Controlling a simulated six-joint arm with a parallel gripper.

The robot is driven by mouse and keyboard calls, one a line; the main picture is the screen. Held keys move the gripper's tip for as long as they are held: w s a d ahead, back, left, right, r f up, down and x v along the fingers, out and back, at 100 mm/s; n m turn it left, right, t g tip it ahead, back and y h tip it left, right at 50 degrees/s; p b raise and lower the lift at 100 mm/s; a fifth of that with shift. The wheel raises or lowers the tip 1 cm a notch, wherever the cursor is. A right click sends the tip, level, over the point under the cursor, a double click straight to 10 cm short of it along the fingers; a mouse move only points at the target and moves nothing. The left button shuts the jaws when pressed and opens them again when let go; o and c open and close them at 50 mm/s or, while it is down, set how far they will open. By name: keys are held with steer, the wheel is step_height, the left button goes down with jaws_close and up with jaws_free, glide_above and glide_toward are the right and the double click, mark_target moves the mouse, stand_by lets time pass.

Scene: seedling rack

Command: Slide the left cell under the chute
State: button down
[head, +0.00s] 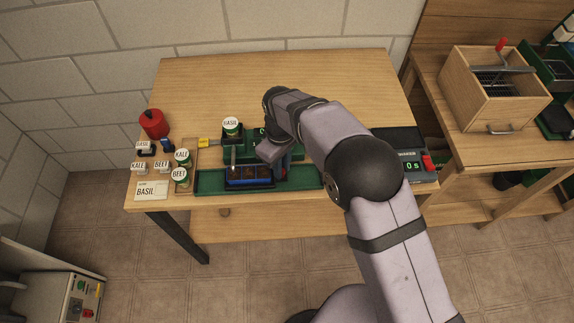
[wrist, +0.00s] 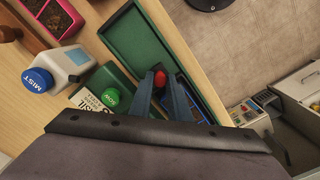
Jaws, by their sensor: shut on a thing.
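A blue tray with dark soil cells (head: 248,183) sits in a long green rail (head: 210,182) near the front of the table. A jar labelled BASIL (head: 232,127) stands behind it, and a thin grey chute (head: 233,156) comes down by the tray's left part. I cannot tell whether its end is exactly over the left cell. My gripper (head: 277,172) is at the tray's right end. In the wrist view my gripper (wrist: 160,84) is shut on a red knob (wrist: 159,77) beside the blue tray (wrist: 183,104), which the fingers partly hide.
A green BASIL box (wrist: 105,88) with a green SOW button (wrist: 110,96) and a MIST bottle (wrist: 58,70) stand close by. KALE (head: 182,157) and BEET (head: 180,176) jars stand left of the rail. A display (head: 412,165) is on the right. The table's back is clear.

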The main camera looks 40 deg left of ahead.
steer(key=c, duration=1.9)
jaws_free()
steer(key=shift+r, duration=0.1)
steer(key=shift+r+b, duration=1.3)
steer(key=shift+r, duration=2.4)
steer(key=shift+w, duration=0.1)
steer(key=w+d+r+m, duration=0.1)
steer(key=w+d+m, duration=0.35)
steer(key=d, duration=0.85)
steer(key=w+d+r+m, duration=0.1)
steer(key=w+d+m, duration=0.4)
steer(key=d, duration=0.8)
steer(key=s+d+m, duration=0.2)
steer(key=s+d, duration=0.1)
steer(key=d, duration=0.4)
steer(key=s+d+f+m, duration=0.1)
steer(key=s+d+m, duration=0.2)
steer(key=d, duration=0.4)
steer(key=s+d+f+m, duration=0.1)
steer(key=s+d+m, duration=0.2)
steer(key=s+d, duration=0.2)
steer(key=shift+s+d+f+m, duration=0.1)
steer(key=shift+d+f+m, duration=0.05)
steer(key=shift+d, duration=0.55)
steer(key=shift+d+f+m, duration=0.1)
steer(key=shift+d, duration=0.6)
